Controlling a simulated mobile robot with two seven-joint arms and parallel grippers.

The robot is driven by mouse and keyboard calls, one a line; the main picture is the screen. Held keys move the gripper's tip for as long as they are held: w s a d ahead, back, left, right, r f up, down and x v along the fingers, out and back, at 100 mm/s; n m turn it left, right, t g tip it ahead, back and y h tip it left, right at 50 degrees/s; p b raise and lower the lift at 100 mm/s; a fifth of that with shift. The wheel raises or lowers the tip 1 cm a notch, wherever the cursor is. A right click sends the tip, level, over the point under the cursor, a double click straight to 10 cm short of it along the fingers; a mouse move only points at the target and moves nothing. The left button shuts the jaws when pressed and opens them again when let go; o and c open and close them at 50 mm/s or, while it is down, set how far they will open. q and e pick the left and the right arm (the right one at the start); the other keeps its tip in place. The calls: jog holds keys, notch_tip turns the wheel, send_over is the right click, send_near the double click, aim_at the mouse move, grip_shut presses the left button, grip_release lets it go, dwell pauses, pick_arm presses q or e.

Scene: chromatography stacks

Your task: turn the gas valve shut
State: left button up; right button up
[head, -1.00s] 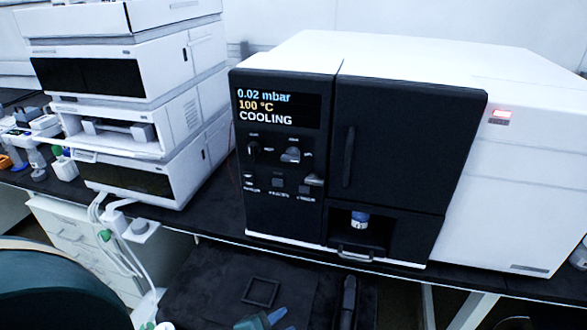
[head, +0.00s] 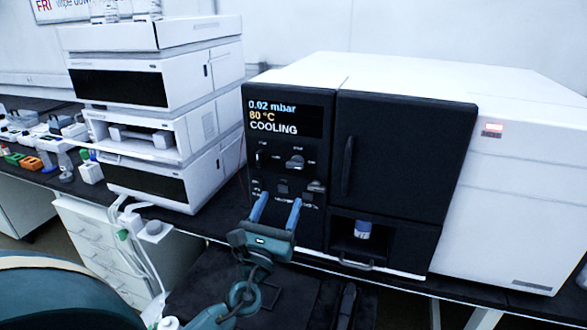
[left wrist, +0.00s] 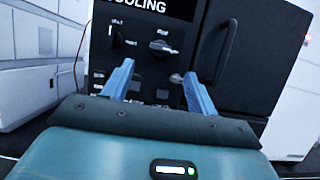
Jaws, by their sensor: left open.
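The instrument's dark control panel (head: 287,215) carries a left knob (head: 262,157), a larger grey lever knob (head: 296,162) and a small pale lever (head: 316,186) at lower right. Their labels are too small to read, so I cannot tell which one is the gas valve. In the left wrist view, the larger knob (left wrist: 163,47) lies above and between the fingertips, and the small lever (left wrist: 177,78) is close to the right fingertip. My left gripper (head: 277,202) is open and empty in front of the lower panel; contact cannot be told. My right gripper is not in view.
The screen (head: 284,117) reads 0.02 mbar, 80 °C, COOLING. Right of the panel is a black door with a vertical handle (head: 348,165), above a recess holding a blue-capped vial (head: 363,229). A stack of white modules (head: 150,85) stands left.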

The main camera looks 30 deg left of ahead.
aim_at(294, 168)
pick_arm(q)
jog(key=p+x, duration=0.2)
jog(key=x, duration=0.7)
jog(key=shift+w, duration=0.15)
jog(key=shift+w+r, duration=0.1)
jog(key=shift+w, duration=0.25)
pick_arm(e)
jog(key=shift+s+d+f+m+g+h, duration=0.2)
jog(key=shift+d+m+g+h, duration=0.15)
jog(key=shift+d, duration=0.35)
pick_arm(q)
jog(key=c, duration=1)
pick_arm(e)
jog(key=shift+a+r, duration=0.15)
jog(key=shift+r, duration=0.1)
